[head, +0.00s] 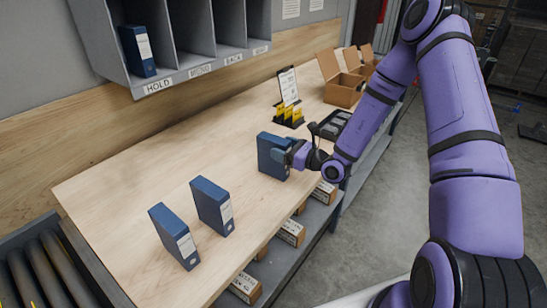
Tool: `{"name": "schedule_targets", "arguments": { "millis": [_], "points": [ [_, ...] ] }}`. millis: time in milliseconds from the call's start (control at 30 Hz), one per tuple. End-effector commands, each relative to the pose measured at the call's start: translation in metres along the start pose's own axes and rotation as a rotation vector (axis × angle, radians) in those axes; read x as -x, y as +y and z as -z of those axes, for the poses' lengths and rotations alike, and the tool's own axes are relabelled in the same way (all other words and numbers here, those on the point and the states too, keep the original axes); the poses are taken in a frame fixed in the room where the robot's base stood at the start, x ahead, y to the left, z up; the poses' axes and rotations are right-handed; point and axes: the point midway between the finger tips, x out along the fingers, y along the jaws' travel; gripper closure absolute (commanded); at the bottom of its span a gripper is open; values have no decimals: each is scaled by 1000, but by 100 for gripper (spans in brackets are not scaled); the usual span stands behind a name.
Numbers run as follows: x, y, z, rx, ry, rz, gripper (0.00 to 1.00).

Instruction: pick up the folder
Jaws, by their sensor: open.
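Three blue folders with white spine labels stand upright on the wooden table. One folder (268,148) is at my gripper (284,153). My gripper reaches in from the right, and its jaws are open at this folder's right side. I cannot tell whether the fingers touch it, and part of the folder is hidden behind them. A second folder (208,203) stands to the left and nearer the front. A third folder (170,235) stands further left. Another blue folder (136,48) stands in the wall rack's compartment labelled HOLD.
A grey rack (190,73) hangs over the table's back. Behind my gripper are a sign stand (288,88) with yellow items, a dark tray (333,122) and open cardboard boxes (340,85). Boxes (291,232) sit on a lower shelf. The table's (120,185) left part is clear.

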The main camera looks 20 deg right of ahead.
Motion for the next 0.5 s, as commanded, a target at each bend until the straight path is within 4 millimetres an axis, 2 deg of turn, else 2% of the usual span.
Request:
{"name": "schedule_targets", "arguments": {
  "millis": [133, 367, 500],
  "points": [
    [-18, 0, 0, 1, 0, -1, 28],
    [-20, 0, 0, 1, 0, 0, 28],
    [-20, 0, 0, 1, 0, -1, 58]
  ]
}}
